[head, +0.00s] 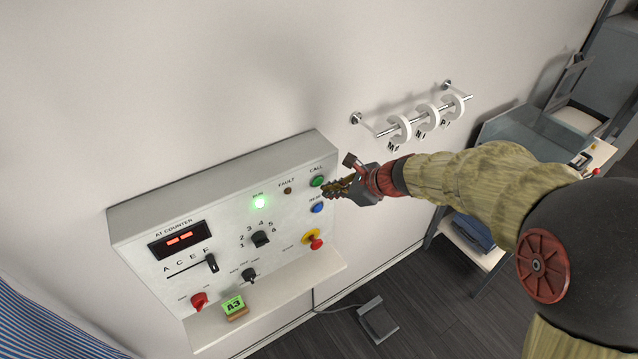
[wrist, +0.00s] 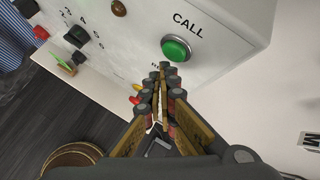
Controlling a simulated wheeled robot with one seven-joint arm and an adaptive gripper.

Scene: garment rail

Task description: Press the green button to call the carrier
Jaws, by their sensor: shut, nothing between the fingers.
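The green button (head: 317,181) sits at the upper right of the control panel (head: 150,215), below the label CALL. In the wrist view the green button (wrist: 176,48) shows whole, in a metal ring, just beyond my fingertips. My gripper (head: 328,191) is shut and empty, its tips close to the panel face beside the green button. In the wrist view the tips of my gripper (wrist: 166,68) lie just below the button. I cannot tell whether they touch it or the panel.
A blue button (head: 317,208) and a red stop knob on yellow (head: 316,243) sit below the green button. A green lamp (head: 260,203) glows at RUN. The counter display (head: 180,240) is lit red. A rail with white rings (head: 427,118) is on the wall to the right.

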